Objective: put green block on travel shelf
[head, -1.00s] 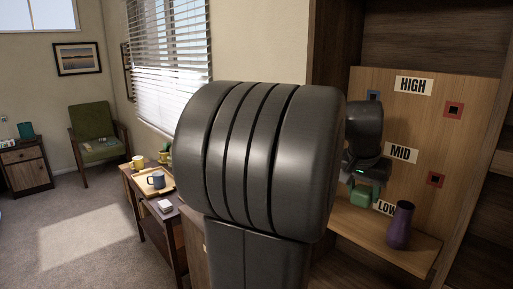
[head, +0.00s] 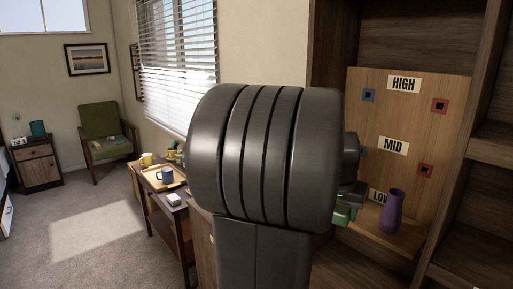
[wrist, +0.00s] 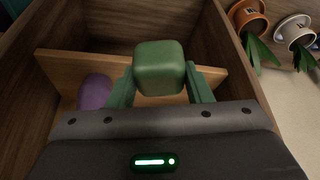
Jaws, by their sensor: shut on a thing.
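The green block (wrist: 158,66) is held between the two green fingers of my gripper (wrist: 160,76) in the wrist view. The block (head: 343,215) also shows in the head view, partly hidden behind my dark arm link, low and left of the labelled board. The wooden board (head: 437,135) carries HIGH, MID and LOW labels, and a wooden ledge (head: 388,240) juts out at its foot. A purple vase (head: 391,211) stands on that ledge, right of the block. I see no label reading travel.
The purple vase (wrist: 95,92) lies left of the block in the wrist view. Potted plants, one in an orange pot (wrist: 248,14), show at upper right there. Dark cabinet walls (wrist: 235,60) enclose the ledge. A side table with a tray (head: 160,180) stands left.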

